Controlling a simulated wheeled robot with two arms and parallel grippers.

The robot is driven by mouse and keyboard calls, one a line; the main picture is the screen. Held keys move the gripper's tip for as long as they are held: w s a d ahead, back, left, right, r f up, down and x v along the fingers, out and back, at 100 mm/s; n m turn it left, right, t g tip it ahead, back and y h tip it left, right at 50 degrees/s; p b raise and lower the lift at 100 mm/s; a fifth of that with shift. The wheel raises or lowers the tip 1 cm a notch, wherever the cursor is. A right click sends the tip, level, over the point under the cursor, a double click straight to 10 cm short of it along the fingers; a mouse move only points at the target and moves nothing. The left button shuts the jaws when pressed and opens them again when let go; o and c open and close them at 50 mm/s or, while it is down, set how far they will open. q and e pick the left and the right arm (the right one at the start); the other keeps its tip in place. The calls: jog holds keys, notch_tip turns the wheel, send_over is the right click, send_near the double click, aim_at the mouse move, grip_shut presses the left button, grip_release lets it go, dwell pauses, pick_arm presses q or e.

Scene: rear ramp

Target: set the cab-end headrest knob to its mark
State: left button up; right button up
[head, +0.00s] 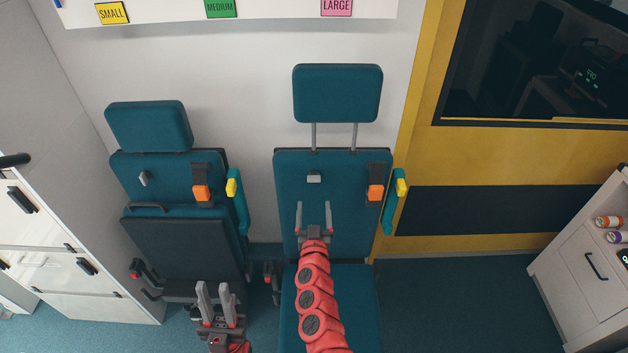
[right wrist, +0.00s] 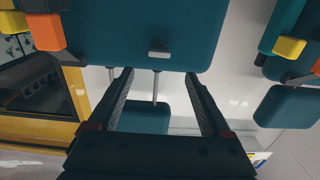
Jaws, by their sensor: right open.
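The right-hand seat has a teal headrest (head: 338,93) raised on two metal rods. A small grey knob (head: 314,177) is on the upper part of its backrest. The left-hand seat's headrest (head: 150,126) sits low, close to its backrest, with a grey knob (head: 143,178) below. I cannot tell which seat is the cab-end one, and no mark is clear. My right gripper (head: 314,207) is open and empty, below the right-hand knob in the picture. In the right wrist view that knob (right wrist: 159,50) lies just beyond the fingertips, apart from them. My left gripper (head: 214,290) is open and empty, low before the left-hand seat.
Orange buckles (head: 376,192) and yellow-topped side pieces (head: 402,187) are at the seats' right edges. White drawers (head: 60,255) stand left and a white cabinet (head: 590,270) right. Size labels (head: 221,8) hang above. The floor (head: 460,300) between seat and cabinet is clear.

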aim_at(314, 182)
jog(key=w, duration=0.9)
jog(key=shift+w+f, duration=0.1)
jog(key=shift+w, duration=0.65)
grip_shut()
